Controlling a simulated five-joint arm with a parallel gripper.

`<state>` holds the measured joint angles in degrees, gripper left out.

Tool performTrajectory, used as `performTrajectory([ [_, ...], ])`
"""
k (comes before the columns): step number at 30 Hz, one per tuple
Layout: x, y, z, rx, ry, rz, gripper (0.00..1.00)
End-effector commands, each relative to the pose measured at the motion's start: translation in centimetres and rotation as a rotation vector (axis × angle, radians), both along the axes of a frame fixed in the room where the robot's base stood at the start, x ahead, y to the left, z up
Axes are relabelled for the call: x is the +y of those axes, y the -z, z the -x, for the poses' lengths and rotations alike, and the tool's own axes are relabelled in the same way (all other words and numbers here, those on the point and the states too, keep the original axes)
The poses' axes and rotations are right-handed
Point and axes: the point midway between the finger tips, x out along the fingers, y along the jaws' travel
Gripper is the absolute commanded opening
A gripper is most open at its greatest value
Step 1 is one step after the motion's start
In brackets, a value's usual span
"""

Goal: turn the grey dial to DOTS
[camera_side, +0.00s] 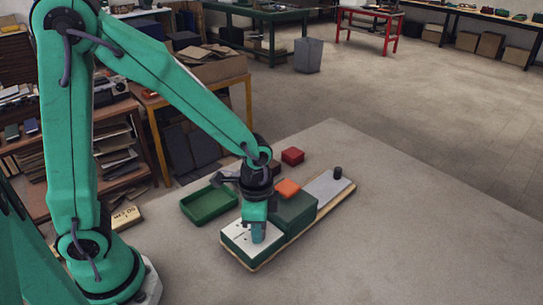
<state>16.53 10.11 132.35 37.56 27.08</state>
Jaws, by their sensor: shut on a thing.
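A board with a wooden edge (253,270) lies on the pale table. At its near end is a green box with a white top panel (236,237) that carries small dark marks, too small to read. My gripper (258,236) points down onto this panel and is shut on the grey dial. The fingers hide most or all of the dial, so I cannot tell which mark it points to. I cannot make out the DOTS label.
Behind the panel, the board carries a dark green box (294,212), an orange block (288,188) and a grey plate (325,188) with a black knob (337,172). A green tray (209,203) and a red block (292,156) lie nearby. The table's right side (430,230) is clear.

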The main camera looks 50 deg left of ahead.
Motion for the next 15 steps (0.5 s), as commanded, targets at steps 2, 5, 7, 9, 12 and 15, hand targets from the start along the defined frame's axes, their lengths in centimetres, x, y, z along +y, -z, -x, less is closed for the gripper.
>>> performTrajectory([
  [2, -0.03, -0.1, -0.04, -0.001, 0.02, 0.0, 0.06],
  [5, -0.03, -0.11, -0.04, -0.001, 0.035, 0.0, 0.06],
  [7, -0.03, -0.11, -0.04, -0.001, 0.04, 0.0, 0.06],
  [9, -0.03, -0.11, -0.05, -0.002, 0.041, 0.001, 0.06],
  [12, -0.04, -0.11, -0.04, -0.002, 0.041, 0.001, 0.06],
  [15, -0.05, -0.11, -0.05, -0.002, 0.041, 0.001, 0.06],
])
